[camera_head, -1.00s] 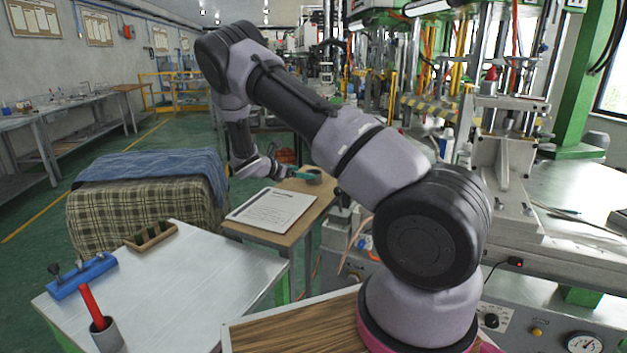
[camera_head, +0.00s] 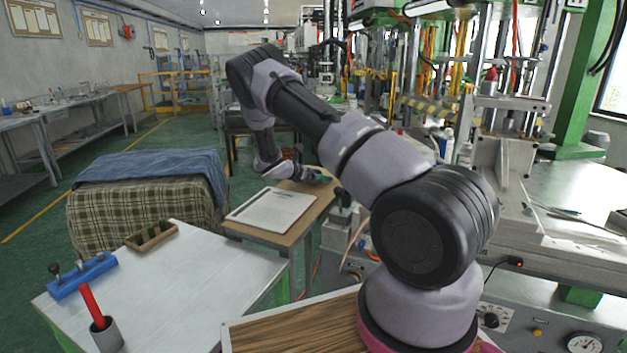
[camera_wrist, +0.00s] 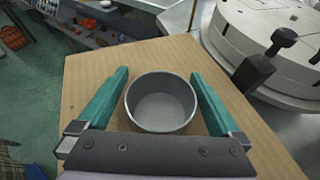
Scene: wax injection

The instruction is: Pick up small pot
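The small pot (camera_wrist: 160,103) is a round, open grey metal pot standing upright on a wooden table (camera_wrist: 85,75) in the wrist view. My gripper (camera_wrist: 160,85) is open, with one green finger on each side of the pot. A gap shows between the pot and each finger, and the pot looks empty. In the head view my gripper (camera_head: 318,178) is at the far end of the small wooden table, past the clipboard (camera_head: 272,209). The pot is hard to make out there, largely hidden by the gripper.
A round pale machine part with a dark knob (camera_wrist: 268,60) stands right of the table edge. In the head view, a metal table (camera_head: 190,270) holds a blue holder (camera_head: 82,277) and a grey cup (camera_head: 106,338) with a red stick. A cloth-covered block (camera_head: 150,195) stands left.

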